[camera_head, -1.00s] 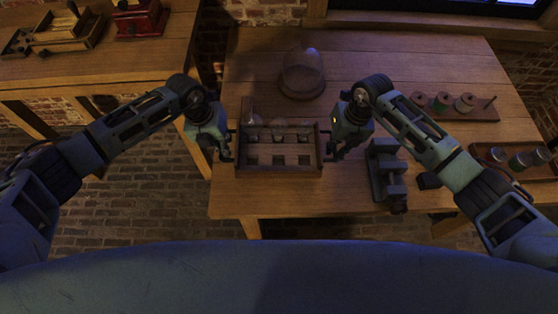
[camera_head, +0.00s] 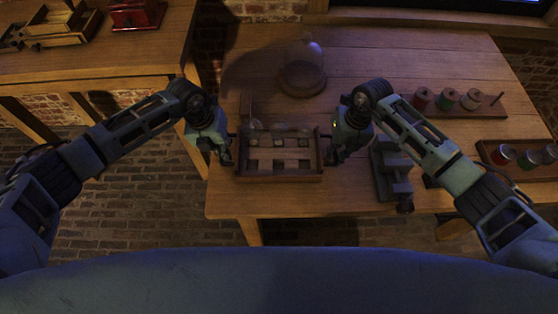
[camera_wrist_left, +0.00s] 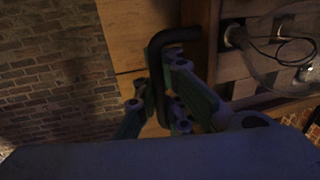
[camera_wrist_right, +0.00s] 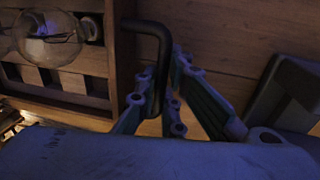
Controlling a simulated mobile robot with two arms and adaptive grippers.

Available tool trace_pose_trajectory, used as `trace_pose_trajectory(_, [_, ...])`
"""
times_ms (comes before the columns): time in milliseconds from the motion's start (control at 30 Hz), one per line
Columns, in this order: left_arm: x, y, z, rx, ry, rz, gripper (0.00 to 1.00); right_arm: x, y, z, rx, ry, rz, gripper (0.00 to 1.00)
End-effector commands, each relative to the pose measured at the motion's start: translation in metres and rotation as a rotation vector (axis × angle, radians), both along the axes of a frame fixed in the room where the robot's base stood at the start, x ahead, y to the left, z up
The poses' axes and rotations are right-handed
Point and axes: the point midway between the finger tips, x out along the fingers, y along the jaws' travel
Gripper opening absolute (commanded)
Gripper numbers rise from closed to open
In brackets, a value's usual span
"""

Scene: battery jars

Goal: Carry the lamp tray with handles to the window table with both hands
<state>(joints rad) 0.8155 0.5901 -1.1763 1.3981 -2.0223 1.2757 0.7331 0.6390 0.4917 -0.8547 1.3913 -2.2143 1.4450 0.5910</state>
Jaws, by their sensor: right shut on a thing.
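The lamp tray (camera_head: 278,178) is a wooden box with square compartments and a dark handle at each end. It is near the front of the wooden table. Clear glass bulbs in it show in the right wrist view, one near the upper left (camera_wrist_right: 48,45). My left gripper (camera_head: 226,160) is at the left handle, which passes between its fingers in the left wrist view (camera_wrist_left: 158,105); it looks shut on it. My right gripper (camera_head: 333,160) is shut on the right handle (camera_wrist_right: 163,60). I cannot tell whether the tray's underside touches the table.
A glass dome (camera_head: 302,70) stands behind the tray. A dark vise-like tool (camera_head: 392,172) is close to the right gripper. Spool racks (camera_head: 455,102) stand at the right. Another table (camera_head: 100,62) is at the left, with a brick-floor gap between.

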Motion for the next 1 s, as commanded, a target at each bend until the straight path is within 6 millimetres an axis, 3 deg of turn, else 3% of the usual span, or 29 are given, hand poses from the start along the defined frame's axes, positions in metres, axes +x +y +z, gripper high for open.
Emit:
trace_pose_trajectory(100, [0.002, 0.008, -0.010, 0.015, -0.001, 0.008, 0.00, 0.001, -0.008, -0.011, -0.016, 0.002, -0.006, 0.00])
trace_pose_trajectory(133, [0.001, 0.009, -0.010, 0.016, 0.000, 0.008, 0.01, 0.000, -0.008, -0.011, -0.017, 0.003, -0.006, 0.09])
trace_pose_trajectory(333, [0.001, 0.007, -0.007, 0.012, 0.000, 0.007, 0.18, 0.000, -0.007, -0.008, -0.014, 0.003, -0.006, 0.26])
trace_pose_trajectory(433, [0.001, 0.005, -0.007, 0.008, -0.001, 0.005, 0.27, 0.000, -0.005, -0.008, -0.010, 0.002, -0.004, 0.27])
trace_pose_trajectory(667, [0.001, 0.003, -0.005, 0.004, -0.001, 0.002, 0.27, 0.000, -0.003, -0.007, -0.005, 0.000, -0.002, 0.27])
trace_pose_trajectory(833, [0.002, 0.006, 0.013, 0.004, -0.005, 0.002, 0.27, 0.000, -0.002, -0.007, -0.004, 0.000, -0.001, 0.27])
trace_pose_trajectory(1000, [0.002, 0.013, 0.049, 0.005, -0.006, 0.002, 0.27, 0.000, -0.001, -0.007, -0.003, -0.001, -0.001, 0.27])
